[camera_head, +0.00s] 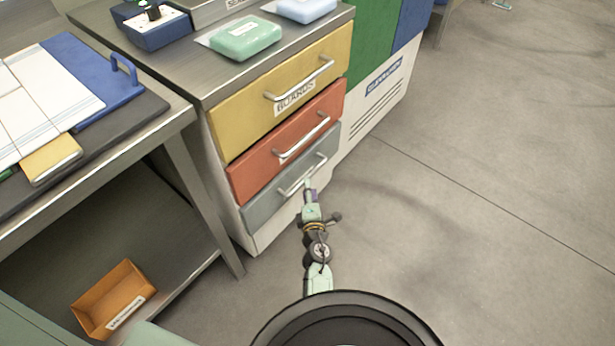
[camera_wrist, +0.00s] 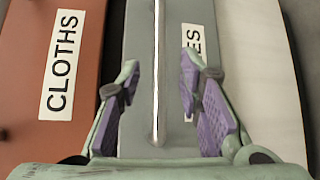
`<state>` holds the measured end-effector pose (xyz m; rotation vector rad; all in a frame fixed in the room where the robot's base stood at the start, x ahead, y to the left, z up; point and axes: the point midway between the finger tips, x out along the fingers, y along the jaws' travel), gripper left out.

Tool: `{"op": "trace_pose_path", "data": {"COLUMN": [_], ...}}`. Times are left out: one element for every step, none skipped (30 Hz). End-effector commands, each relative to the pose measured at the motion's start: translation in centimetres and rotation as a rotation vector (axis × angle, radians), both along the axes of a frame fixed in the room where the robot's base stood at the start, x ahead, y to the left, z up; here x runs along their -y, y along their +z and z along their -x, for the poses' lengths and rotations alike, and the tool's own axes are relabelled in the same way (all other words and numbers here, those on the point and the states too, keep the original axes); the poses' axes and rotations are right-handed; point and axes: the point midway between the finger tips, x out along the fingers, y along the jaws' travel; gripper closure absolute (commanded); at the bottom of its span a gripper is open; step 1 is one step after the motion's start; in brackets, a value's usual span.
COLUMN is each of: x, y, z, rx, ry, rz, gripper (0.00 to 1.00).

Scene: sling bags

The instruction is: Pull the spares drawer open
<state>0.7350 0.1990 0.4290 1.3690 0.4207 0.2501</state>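The grey bottom drawer (camera_head: 262,208) appears shut in the drawer cabinet. In the wrist view its grey front (camera_wrist: 140,35) carries a white label (camera_wrist: 193,40), partly hidden by my right finger, with only "ES" readable. Its metal bar handle (camera_wrist: 156,70) runs upright through the middle of the wrist view. My gripper (camera_wrist: 159,78) is open, with one purple-padded finger on each side of the handle. Neither finger visibly touches the bar. In the head view my gripper (camera_head: 310,190) is at the drawer's handle (camera_head: 318,162).
The red drawer (camera_head: 250,172), labelled CLOTHS in the wrist view, and the yellow BOARDS drawer (camera_head: 235,118) are above the grey one and look shut. A metal table (camera_head: 178,120) stands to the left, with an orange bin (camera_head: 112,295) on its lower shelf. Floor (camera_head: 460,200) to the right is clear.

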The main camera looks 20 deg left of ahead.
Motion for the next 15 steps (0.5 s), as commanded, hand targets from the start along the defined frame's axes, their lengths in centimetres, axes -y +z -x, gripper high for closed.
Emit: {"op": "trace_pose_path", "data": {"x": [-0.5, -0.7, -1.0, -1.2, -1.4, -1.7, -1.8, -2.0, -2.2, -2.3, -2.4, -2.5, -2.5, -2.6, -2.6], "y": [-0.1, -0.2, -0.4, -0.5, -0.6, -0.6, -0.7, -0.8, -0.9, -0.9, -0.9, -0.9, -0.9, -0.9, -0.9], "z": [-1.1, -1.6, -2.3, -2.8, -3.2, -3.8, -4.2, -4.5, -4.9, -5.2, -5.4, -5.6, -5.8, -5.8, -5.9], "rx": [0.002, 0.003, 0.003, 0.003, 0.002, 0.002, 0.001, 0.003, 0.001, 0.001, 0.001, 0.001, 0.001, 0.0, 0.0], "ry": [0.0, 0.001, 0.0, 0.0, -0.001, -0.001, -0.001, -0.002, -0.002, -0.002, -0.002, -0.002, -0.002, -0.002, -0.002], "rz": [-0.001, 0.0, -0.001, 0.0, 0.0, 0.0, 0.001, 0.0, 0.0, 0.0, 0.0, 0.0, 0.0, -0.001, -0.001], "gripper": [0.67, 0.67, 0.67, 0.67, 0.67, 0.67, 0.67, 0.67, 0.67, 0.67, 0.67, 0.67, 0.67, 0.67, 0.67]}}
